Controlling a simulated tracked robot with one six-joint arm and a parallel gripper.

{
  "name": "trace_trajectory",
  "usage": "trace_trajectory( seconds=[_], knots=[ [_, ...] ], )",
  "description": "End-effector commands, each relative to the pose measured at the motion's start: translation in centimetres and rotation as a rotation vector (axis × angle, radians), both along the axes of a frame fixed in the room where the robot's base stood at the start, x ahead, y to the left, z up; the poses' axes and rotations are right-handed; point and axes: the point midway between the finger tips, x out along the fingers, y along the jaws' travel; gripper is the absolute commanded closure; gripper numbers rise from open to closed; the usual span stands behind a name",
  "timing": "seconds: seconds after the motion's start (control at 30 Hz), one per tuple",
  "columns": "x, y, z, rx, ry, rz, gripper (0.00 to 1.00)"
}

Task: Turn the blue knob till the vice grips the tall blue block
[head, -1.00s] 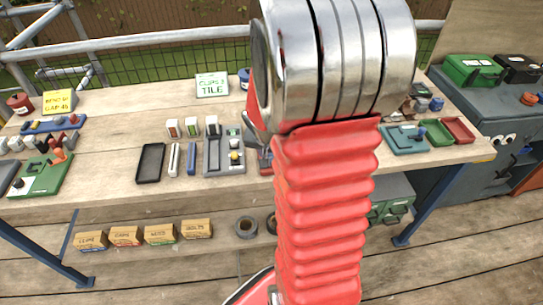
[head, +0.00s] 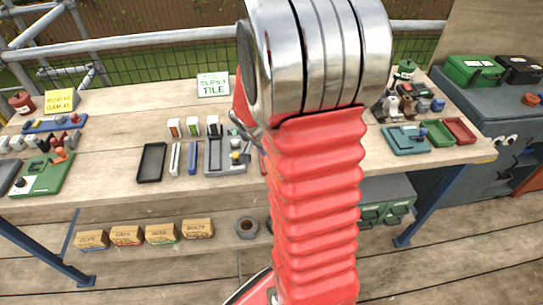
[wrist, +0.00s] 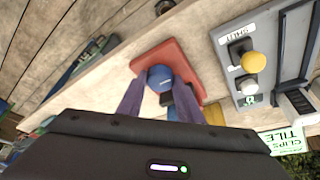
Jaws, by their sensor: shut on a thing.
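The blue knob (wrist: 160,77) sits on a red base plate (wrist: 180,62) in the wrist view. My gripper (wrist: 158,88) has its two purple fingers on either side of the knob and is shut on it. A dark part (wrist: 186,96) and a yellow part (wrist: 213,114) show beside the knob, partly behind a finger. I cannot pick out the tall blue block or the vice jaws for sure. In the head view my arm hides most of this spot and the gripper tips.
A grey panel (wrist: 246,84) with yellow and white knobs lies close to the right of the red base; it also shows in the head view (head: 213,168). A blue bar (head: 192,158) and black tray (head: 151,162) lie left of it. A green-lettered sign (head: 213,86) stands behind.

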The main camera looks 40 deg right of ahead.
Motion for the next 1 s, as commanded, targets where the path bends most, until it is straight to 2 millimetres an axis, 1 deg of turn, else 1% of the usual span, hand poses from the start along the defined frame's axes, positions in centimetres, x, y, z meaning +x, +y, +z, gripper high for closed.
trace_trajectory(
  seconds=[0.03, 0.33, 0.37, 0.6, 0.87, 1.0],
  knots=[
    [0.34, 0.29, -0.08, 0.004, -0.008, 0.002, 0.90],
    [0.34, 0.26, -0.06, 0.004, -0.007, 0.001, 0.90],
    [0.34, 0.26, -0.06, 0.004, -0.007, 0.001, 0.67],
    [0.21, 0.12, -0.02, 0.002, -0.005, 0.000, 0.50],
    [0.12, 0.05, 0.05, 0.001, -0.004, -0.002, 0.49],
    [0.11, 0.17, 0.47, 0.000, -0.004, -0.002, 0.49]
  ],
)
